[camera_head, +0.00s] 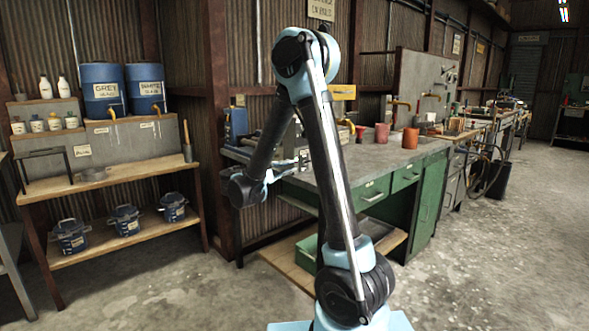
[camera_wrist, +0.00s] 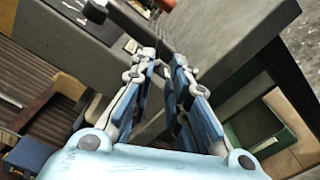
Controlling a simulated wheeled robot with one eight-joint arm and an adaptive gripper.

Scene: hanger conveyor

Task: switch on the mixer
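No thing in view is clearly marked as the mixer. A blue machine-like object (camera_head: 236,122) stands left of the workbench in the head view, partly behind my arm, and I cannot tell whether it is the mixer. My gripper (camera_wrist: 164,58) points at the grey bench edge in the wrist view. Its two fingers are apart with a narrow gap and nothing between them. In the head view my gripper (camera_head: 301,158) is small, by the bench's left end. I cannot tell whether it touches the bench.
The green workbench (camera_head: 376,188) carries red-brown cups (camera_head: 382,133) on top. A wooden shelf (camera_head: 120,178) at left holds blue drums (camera_head: 103,88) above and lidded blue pots (camera_head: 125,220) below. A low board (camera_head: 290,268) lies beneath the bench. The concrete floor is open at right.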

